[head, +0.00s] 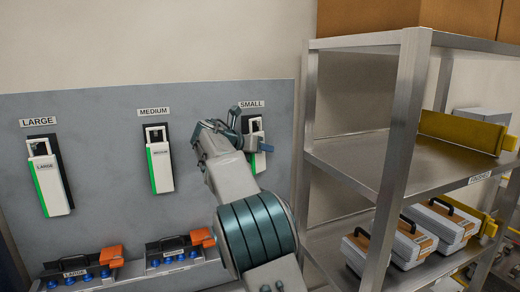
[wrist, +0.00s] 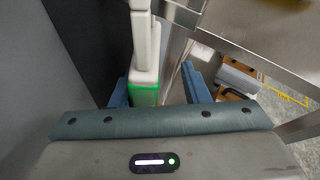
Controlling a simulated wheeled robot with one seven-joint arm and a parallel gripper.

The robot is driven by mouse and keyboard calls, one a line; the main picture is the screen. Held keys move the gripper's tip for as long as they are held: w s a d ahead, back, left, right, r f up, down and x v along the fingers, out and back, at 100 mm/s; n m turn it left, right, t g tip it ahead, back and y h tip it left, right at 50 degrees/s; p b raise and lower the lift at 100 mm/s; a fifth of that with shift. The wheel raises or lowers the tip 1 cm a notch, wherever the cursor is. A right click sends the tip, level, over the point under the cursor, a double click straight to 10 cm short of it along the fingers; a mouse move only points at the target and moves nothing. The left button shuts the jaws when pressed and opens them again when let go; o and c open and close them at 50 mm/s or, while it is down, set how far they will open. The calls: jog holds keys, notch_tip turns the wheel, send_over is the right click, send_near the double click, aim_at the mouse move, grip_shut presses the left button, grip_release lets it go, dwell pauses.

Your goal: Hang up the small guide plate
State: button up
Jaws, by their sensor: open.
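The small guide plate (head: 259,161) is white with a green edge and is upright on the wall board under the SMALL label (head: 251,104). My arm hides part of it in the head view. My gripper (head: 260,147) is right at the plate, with blue fingers. In the wrist view the plate (wrist: 145,45) runs down between the two spread fingers (wrist: 158,92), closer to the left one. The jaws are open. Whether a finger touches the plate, and how its top sits on the hook, I cannot tell.
The large plate (head: 47,178) and medium plate (head: 160,167) hang to the left on the grey board (head: 100,125). Below them are trays with orange blocks (head: 110,257). A metal shelf (head: 398,150) with several white cases (head: 440,222) stands close on the right.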

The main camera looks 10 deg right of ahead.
jog(key=b+v, duration=0.2)
jog(key=v, duration=1.2)
jog(key=s+d+f+m+g+y+b, duration=0.25)
jog(key=s+d+f+m+y, duration=0.25)
jog(key=s+d+f+m, duration=0.7)
jog(key=s+a+f+m+g+y+b, duration=0.1)
jog(key=s+f+m+y, duration=0.2)
jog(key=s+f+m, duration=0.5)
jog(key=s+a+f+m+y+b, duration=0.1)
jog(key=s+f+m+y, duration=0.2)
jog(key=s, duration=1.5)
notch_tip(320, 180, down, 8)
jog(key=m, duration=0.4)
jog(key=shift+s+m+g, duration=0.2)
jog(key=shift+m+g, duration=0.15)
jog(key=shift+m, duration=0.05)
jog(key=shift+a+r, duration=0.1)
jog(key=shift+r, duration=0.05)
